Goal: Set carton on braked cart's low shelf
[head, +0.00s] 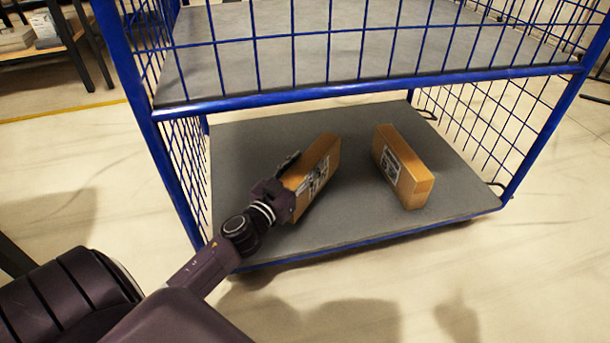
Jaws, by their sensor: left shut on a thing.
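The blue wire-sided cart has a grey low shelf (345,224) with a blue edge. One brown carton (324,158) with a white label is at the left part of the low shelf, tilted in the picture. My left gripper (288,183) is shut on this carton's near end. Whether the carton touches the shelf is hard to tell. My right gripper is not in view. The cart's brake does not show clearly.
A second labelled carton (402,168) stands on the low shelf to the right, apart from the held one. The cart's upper shelf (340,55) and its blue front rail (370,90) are above. Bare shelf lies between and around the cartons. A rack (50,40) stands at the far left.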

